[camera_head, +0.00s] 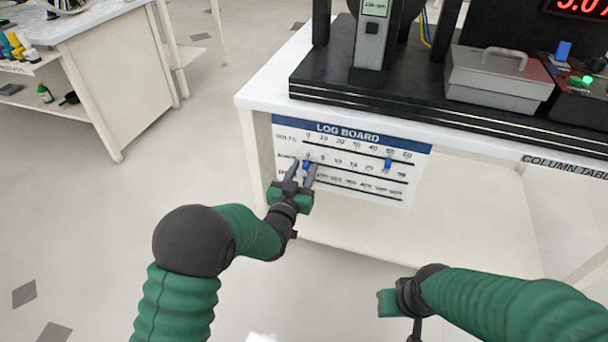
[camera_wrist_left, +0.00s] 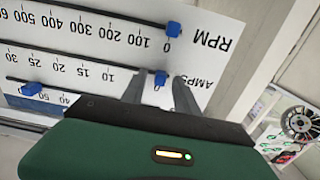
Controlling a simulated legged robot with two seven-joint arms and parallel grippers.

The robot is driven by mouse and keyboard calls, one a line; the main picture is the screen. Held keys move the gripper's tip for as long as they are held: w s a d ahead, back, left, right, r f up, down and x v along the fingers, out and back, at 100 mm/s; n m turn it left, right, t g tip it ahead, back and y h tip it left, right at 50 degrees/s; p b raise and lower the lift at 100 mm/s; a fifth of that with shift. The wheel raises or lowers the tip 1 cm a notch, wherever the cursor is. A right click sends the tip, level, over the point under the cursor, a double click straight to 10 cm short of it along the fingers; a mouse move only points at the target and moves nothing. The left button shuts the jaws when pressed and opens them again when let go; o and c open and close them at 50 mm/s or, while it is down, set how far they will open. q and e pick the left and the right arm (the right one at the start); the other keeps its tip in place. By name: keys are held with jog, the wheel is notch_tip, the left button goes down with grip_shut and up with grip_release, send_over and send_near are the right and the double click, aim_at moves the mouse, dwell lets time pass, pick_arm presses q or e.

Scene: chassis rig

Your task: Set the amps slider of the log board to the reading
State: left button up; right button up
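The log board (camera_head: 420,160) hangs on the front of the column table, with rows for volts, amps and RPM. The blue amps slider (camera_head: 306,165) is at the row's left end, near 0; it also shows in the left wrist view (camera_wrist_left: 161,77), where the board appears upside down. My left gripper (camera_head: 300,174) is at the board, its fingers (camera_wrist_left: 160,88) apart on either side of the amps slider with gaps showing. The volts slider (camera_head: 388,163) is near 50. The RPM slider (camera_wrist_left: 173,29) is near 0. My right gripper (camera_head: 398,308) is low; its fingertips are unclear.
A red digital display (camera_head: 580,6) is cut off at the top right. A grey lidded box (camera_head: 498,75) and a black base stand on the column table (camera_head: 262,92). A side bench (camera_head: 100,60) with bottles is at left. The floor between is clear.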

pick_arm(q)
jog(key=shift+w+d, duration=0.1)
jog(key=shift+w, duration=0.2)
jog(key=shift+c, duration=0.3)
grip_shut()
dwell(0.9)
